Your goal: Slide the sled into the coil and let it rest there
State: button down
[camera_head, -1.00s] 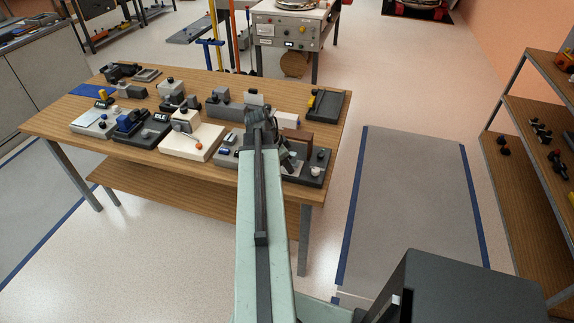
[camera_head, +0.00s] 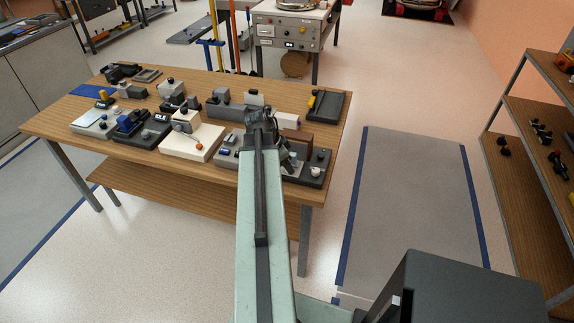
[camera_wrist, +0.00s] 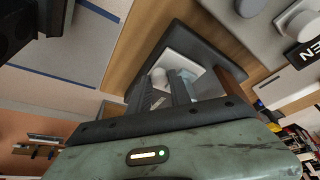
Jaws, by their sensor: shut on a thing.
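My gripper (camera_wrist: 163,86) shows in the wrist view with two dark fingers shut on a small pale piece (camera_wrist: 158,74), apparently the sled and mostly hidden by the fingers. A white plate (camera_wrist: 183,62) lies just past the fingertips, over a dark base (camera_wrist: 190,38). A brown block (camera_wrist: 236,73) stands right of the fingers; I cannot tell for sure whether it is the coil. In the head view the brown block (camera_head: 298,136) stands on the dark base (camera_head: 318,181) at the table's front right corner, and my arm hides most of the grip.
The wooden table (camera_head: 60,122) holds several other devices, including a cream box (camera_head: 190,150) left of my arm and a dark tray with a yellow handle (camera_head: 328,105) behind. A shelf (camera_head: 525,170) stands at the right. The grey floor mat (camera_head: 410,200) is clear.

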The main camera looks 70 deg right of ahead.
aim_at(283, 168)
dwell(0.4)
jog(key=d, duration=0.4)
jog(key=shift+w, duration=0.15)
jog(key=c, duration=1.5)
grip_release()
jog(key=shift+o, duration=0.2)
jog(key=p+v, duration=0.7)
jog(key=shift+a+r, duration=0.2)
jog(key=shift+r, duration=0.15)
jog(key=shift+w, duration=0.1)
jog(key=shift+c, duration=0.3)
